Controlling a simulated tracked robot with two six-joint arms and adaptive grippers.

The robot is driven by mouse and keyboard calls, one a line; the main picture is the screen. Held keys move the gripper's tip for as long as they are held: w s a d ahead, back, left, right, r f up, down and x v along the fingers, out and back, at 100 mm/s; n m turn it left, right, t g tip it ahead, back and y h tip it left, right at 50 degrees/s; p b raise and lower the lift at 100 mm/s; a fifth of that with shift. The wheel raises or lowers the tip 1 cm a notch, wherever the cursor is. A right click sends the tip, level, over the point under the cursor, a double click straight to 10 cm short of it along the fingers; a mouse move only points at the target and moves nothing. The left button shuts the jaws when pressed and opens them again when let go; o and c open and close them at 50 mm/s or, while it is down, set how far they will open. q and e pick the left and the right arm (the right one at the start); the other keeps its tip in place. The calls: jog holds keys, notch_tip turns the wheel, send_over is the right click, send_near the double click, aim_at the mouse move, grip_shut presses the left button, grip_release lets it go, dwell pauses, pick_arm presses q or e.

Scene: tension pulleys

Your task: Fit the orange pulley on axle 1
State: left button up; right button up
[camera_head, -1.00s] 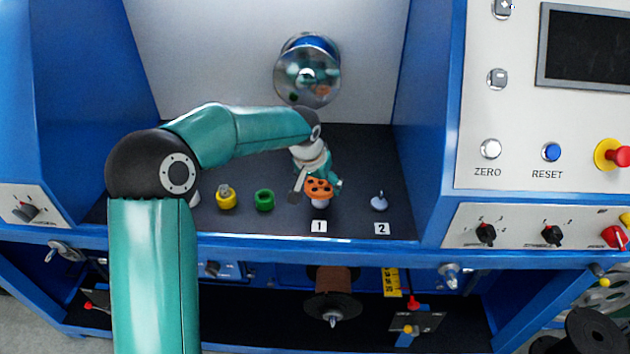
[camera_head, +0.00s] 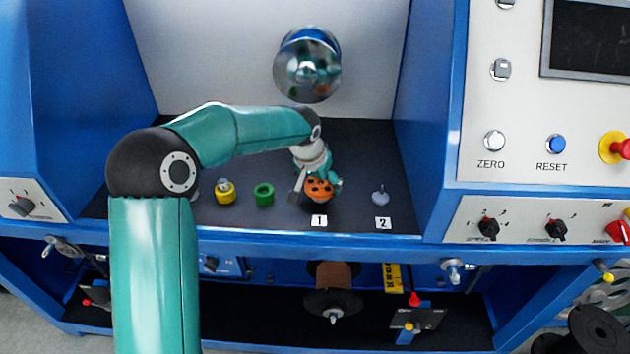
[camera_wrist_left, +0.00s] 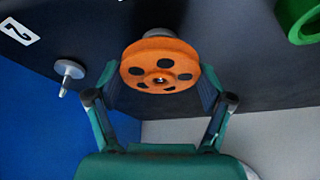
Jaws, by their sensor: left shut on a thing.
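The orange pulley (camera_head: 319,191) lies flat at axle 1, just behind the label 1 (camera_head: 319,221). In the left wrist view the orange pulley (camera_wrist_left: 138,62) shows its face with several dark holes and a small bright spot in its centre hole. A grey round base (camera_wrist_left: 160,33) of axle 1 shows partly behind it; the pulley hides the rest of the axle. My left gripper (camera_head: 321,181) is shut on the pulley's rim, a finger on each side, and it also shows in the left wrist view (camera_wrist_left: 159,83). How far down the pulley sits is unclear. My right gripper is not in view.
Axle 2 (camera_head: 380,198) stands empty to the right, above label 2 (camera_head: 382,224). A green pulley (camera_head: 264,196) and a yellow pulley (camera_head: 225,197) stand to the left. A shiny round disc (camera_head: 307,66) is mounted on the back wall. Blue side walls bound the dark shelf.

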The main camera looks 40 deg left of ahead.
pick_arm(q)
jog(key=shift+f+b, duration=0.15)
jog(key=shift+b, duration=0.15)
jog(key=shift+f+b, duration=0.6)
jog(key=shift+f, duration=0.25)
jog(key=shift+s+f, duration=0.15)
jog(key=shift+f, duration=0.05)
dwell(0.4)
jog(key=o, duration=1.2)
jog(key=shift+r, duration=0.1)
